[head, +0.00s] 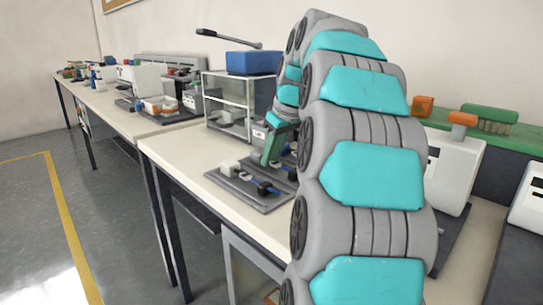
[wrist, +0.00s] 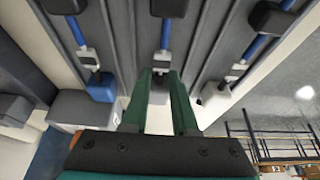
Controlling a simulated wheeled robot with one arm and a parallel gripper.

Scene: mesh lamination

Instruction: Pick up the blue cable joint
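The blue cable joint (wrist: 102,88) is at the end of the left cable in the wrist view, left of my fingers and apart from them. My gripper (wrist: 160,84) has its two green fingers spread, with a gap between them. The pale end piece (wrist: 159,95) of the middle cable shows in that gap; I cannot tell whether the fingers touch it. In the head view my gripper (head: 272,150) is low over the grey cable fixture (head: 262,204). My arm hides part of the fixture there.
The right cable ends in a white joint (wrist: 216,91). The fixture lies on a white table (head: 190,150). A glass-sided rack (head: 228,100) with a blue box (head: 254,62) on top stands behind it. A white machine (head: 452,170) is to the right of my arm.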

